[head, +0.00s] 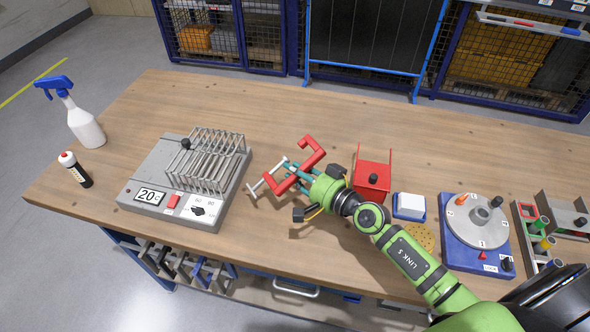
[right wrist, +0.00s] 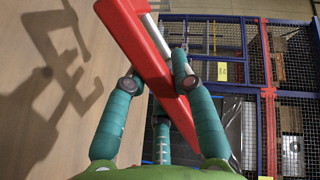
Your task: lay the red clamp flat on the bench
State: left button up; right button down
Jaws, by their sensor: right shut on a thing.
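The red clamp (head: 273,182) is a C-shaped frame with a grey screw and a cross bar. My right gripper (head: 296,174) is shut on the red clamp near the middle of the bench (head: 290,237). In the right wrist view the red clamp (right wrist: 140,50) runs between the teal fingers of the gripper (right wrist: 160,85). The clamp's shadow falls on the bench at the left of that view, apart from the clamp, so it is held above the wood. My left gripper is not in view.
Left of the clamp stands a grey heater with a wire rack (head: 170,175). Right of it are a red box (head: 372,180), a white block in a blue tray (head: 409,205) and a blue rotary jig (head: 475,235). A spray bottle (head: 82,125) stands far left. Bench in front is clear.

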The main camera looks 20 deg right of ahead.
jog(key=shift+f+b, duration=2.7)
jog(key=shift+f, duration=0.45)
jog(key=c, duration=1)
grip_release()
jog(key=shift+o, duration=0.2)
jog(key=shift+f, duration=0.1)
jog(key=shift+s, duration=0.1)
